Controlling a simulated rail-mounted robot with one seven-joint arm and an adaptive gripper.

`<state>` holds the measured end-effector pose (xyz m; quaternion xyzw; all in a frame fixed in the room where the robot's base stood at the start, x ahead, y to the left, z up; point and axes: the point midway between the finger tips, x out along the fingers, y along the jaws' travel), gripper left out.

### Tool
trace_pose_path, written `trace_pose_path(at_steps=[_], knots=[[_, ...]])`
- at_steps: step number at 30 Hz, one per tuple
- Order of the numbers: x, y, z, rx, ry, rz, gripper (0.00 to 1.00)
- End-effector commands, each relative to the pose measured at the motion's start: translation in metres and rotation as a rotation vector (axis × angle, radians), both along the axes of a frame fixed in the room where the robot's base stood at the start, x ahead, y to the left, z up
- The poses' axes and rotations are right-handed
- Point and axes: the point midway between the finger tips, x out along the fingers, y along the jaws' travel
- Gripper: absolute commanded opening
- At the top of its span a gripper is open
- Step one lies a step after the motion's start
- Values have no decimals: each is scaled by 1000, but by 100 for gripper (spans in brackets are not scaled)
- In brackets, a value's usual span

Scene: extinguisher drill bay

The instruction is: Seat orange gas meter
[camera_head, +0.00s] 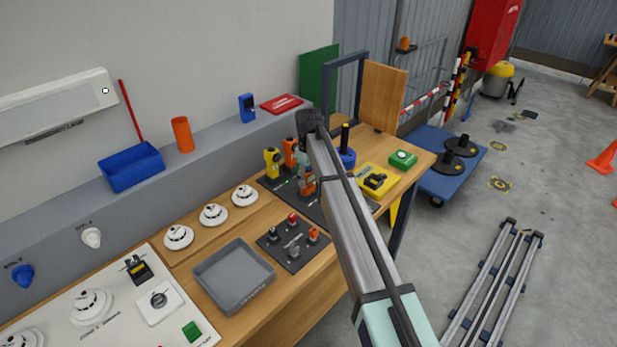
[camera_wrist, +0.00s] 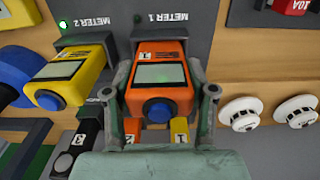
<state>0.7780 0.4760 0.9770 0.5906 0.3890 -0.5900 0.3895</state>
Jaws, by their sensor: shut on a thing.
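The orange gas meter (camera_wrist: 158,84), with a pale screen and blue round button, sits between both fingers of my gripper (camera_wrist: 158,112). It lies at the dark panel's METER 1 label, its far end against a dark holder (camera_wrist: 160,45). I cannot tell whether it is fully down in it. In the head view the orange meter (camera_head: 307,181) shows beside my gripper (camera_head: 303,166), partly covered by my arm. The yellow meter (camera_wrist: 70,76) lies in the neighbouring METER 2 place, where a small lamp glows green. The METER 1 lamp looks dimmer.
Upright numbered pieces stand on the wall side, including a yellow one (camera_head: 272,162) and a black one (camera_wrist: 88,135). White detectors (camera_head: 213,214), a grey tray (camera_head: 233,275) and a fuse board (camera_head: 293,243) lie nearby. A blue spool (camera_head: 346,158) stands beyond my arm.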

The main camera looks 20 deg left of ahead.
Motion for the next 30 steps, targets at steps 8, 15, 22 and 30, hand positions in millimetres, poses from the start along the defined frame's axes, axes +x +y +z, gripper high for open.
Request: trace_pose_path(at_steps=[8, 15, 22, 30], knots=[[0, 0, -4, 0, 0, 0, 13], [0, 0, -7, 0, 0, 0, 13], [0, 0, -10, 0, 0, 0, 13], [0, 0, -12, 0, 0, 0, 13]])
